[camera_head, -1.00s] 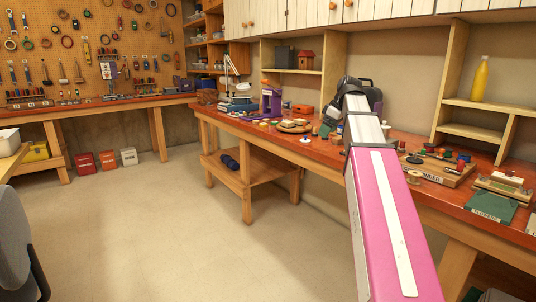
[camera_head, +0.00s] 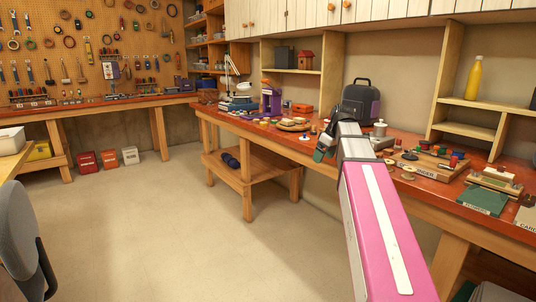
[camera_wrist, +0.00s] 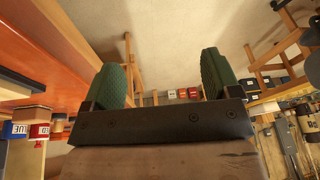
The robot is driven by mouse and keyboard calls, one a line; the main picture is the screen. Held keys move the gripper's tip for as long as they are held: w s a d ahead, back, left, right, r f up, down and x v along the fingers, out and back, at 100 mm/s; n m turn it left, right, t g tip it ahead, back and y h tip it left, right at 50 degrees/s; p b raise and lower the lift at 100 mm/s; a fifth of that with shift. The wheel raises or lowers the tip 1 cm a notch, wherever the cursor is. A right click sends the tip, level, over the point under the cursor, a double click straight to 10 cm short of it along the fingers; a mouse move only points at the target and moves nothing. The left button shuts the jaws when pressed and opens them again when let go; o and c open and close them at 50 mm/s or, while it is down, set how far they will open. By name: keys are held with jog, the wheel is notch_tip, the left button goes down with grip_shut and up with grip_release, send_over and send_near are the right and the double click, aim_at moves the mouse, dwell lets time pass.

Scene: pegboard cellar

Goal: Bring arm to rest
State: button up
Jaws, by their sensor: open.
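My gripper (camera_head: 324,150) is at the end of my pink and white arm, just in front of the long workbench (camera_head: 435,190). In the wrist view its two green fingers (camera_wrist: 162,85) stand wide apart with nothing between them. The view between the fingers shows the floor (camera_wrist: 185,45) and bench legs. The head view shows only part of the gripper, as the arm's end covers some of it.
A dark case (camera_head: 361,100) stands on the bench behind my arm. Spools on a wooden board (camera_head: 437,168) and a green box (camera_head: 483,200) lie to the right. A grey chair (camera_head: 20,215) is at left. The floor (camera_head: 150,230) between is clear.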

jog(key=s+a+f+m+h, duration=0.1)
jog(key=s+f+m, duration=0.2)
jog(key=f, duration=0.9)
jog(key=s+a+f+m+g+h, duration=0.1)
jog(key=s+f+m, duration=0.2)
jog(key=s+f, duration=0.6)
jog(key=s+a+f+m+g+h, duration=0.1)
jog(key=s+f+m, duration=0.2)
jog(key=f, duration=1.3)
jog(key=s, duration=0.3)
jog(key=shift+s+f, duration=0.2)
jog(key=shift+f, duration=0.1)
